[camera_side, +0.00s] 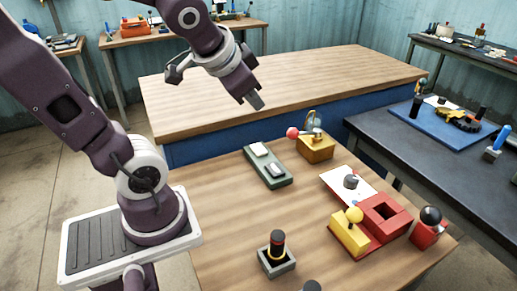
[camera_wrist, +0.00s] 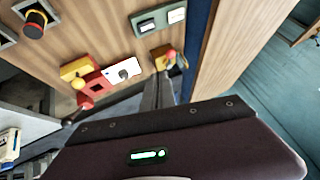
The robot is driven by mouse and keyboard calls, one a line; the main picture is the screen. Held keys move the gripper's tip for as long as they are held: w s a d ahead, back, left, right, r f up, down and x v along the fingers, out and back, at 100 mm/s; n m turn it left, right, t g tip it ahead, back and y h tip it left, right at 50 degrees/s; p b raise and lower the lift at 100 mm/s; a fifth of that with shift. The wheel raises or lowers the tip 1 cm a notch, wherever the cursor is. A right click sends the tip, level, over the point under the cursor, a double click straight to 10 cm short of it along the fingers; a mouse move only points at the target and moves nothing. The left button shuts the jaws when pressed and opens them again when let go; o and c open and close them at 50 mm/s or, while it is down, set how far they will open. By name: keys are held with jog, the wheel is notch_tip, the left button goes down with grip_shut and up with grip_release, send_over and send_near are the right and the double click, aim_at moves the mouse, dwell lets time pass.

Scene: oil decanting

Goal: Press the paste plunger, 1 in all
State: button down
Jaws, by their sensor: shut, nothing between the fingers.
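A black-topped plunger (camera_side: 277,243) with a coloured band stands upright in a grey square holder (camera_side: 279,266) at the table's front left. It shows at the top left of the wrist view (camera_wrist: 35,22), where a red band is visible. No label shows, so I cannot tell for sure that it is the paste plunger. My gripper (camera_side: 258,102) is shut and empty, high above the back of the table and well apart from the plunger. Its narrow fingers also show in the wrist view (camera_wrist: 158,88).
A grey-green box with two pale rockers (camera_side: 267,165) and a yellow block with a red ball lever (camera_side: 317,148) stand at the back. A red, white and yellow unit (camera_side: 383,216) and a red block with black knob (camera_side: 428,228) stand right. Bare wood lies left of centre.

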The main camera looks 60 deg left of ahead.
jog(key=w+a+f+m+y, duration=0.1)
jog(key=w+a+y, duration=0.1)
jog(key=w+a, duration=0.4)
jog(key=m+t+h, duration=0.2)
jog(key=m+h, duration=0.3)
jog(key=m, duration=0.2)
send_over(256, 149)
notch_tip(256, 149, down, 14)
jog(key=shift+s+r, duration=0.1)
jog(key=shift+f, duration=4.4)
jog(key=shift+f, duration=0.4)
